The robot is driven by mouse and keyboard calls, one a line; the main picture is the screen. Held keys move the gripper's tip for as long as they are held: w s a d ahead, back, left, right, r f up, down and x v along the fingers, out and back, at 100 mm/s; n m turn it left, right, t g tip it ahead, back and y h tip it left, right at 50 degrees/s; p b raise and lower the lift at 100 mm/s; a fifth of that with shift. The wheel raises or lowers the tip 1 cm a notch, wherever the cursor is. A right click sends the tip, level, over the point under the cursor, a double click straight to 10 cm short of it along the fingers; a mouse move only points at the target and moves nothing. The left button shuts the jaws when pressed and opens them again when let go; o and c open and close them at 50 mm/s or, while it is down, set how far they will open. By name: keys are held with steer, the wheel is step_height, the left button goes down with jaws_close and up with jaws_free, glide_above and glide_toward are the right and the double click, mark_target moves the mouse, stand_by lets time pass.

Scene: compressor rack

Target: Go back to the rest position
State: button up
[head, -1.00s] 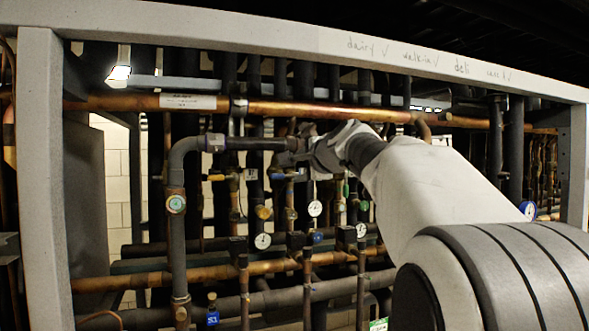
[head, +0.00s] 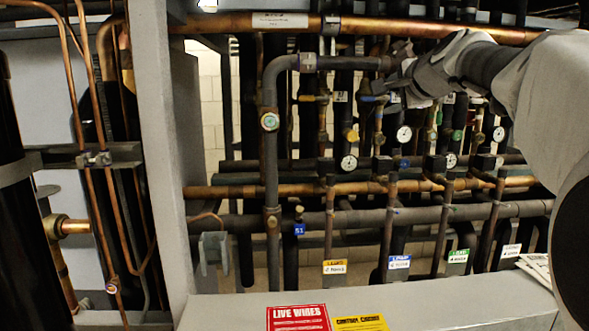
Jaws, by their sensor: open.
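My gripper (head: 392,82) is at the upper right of the head view, at the end of my pale arm, which enters from the right edge. It is open, but its fingers are small and dark against the pipes. It points left, close to the right end of the dark horizontal pipe (head: 345,62) that bends down at a grey elbow. I cannot tell whether it touches that pipe. No object shows in it.
Pipes, valves and gauges (head: 349,162) crowd the space behind and below my gripper. A copper pipe (head: 400,29) runs above it. A grey upright post (head: 165,150) stands left. A ledge (head: 430,311) with a red "LIVE WIRES" sign (head: 298,318) crosses the bottom.

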steer(key=s+a+f+n+g+y, duration=0.1)
steer(key=s+a+f+n+g, duration=0.1)
steer(key=s+a+f+n, duration=0.4)
steer(key=s+a+f+n+g, duration=0.2)
steer(key=s+a+f, duration=0.2)
steer(key=s+f, duration=0.35)
steer(key=s+f+n+g+h, duration=0.1)
steer(key=s+f+n+g, duration=0.4)
steer(key=s+f, duration=1.3)
steer(key=s+n, duration=0.3)
steer(key=shift+s+a+f+n+h, duration=0.3)
steer(key=shift+a+f, duration=0.1)
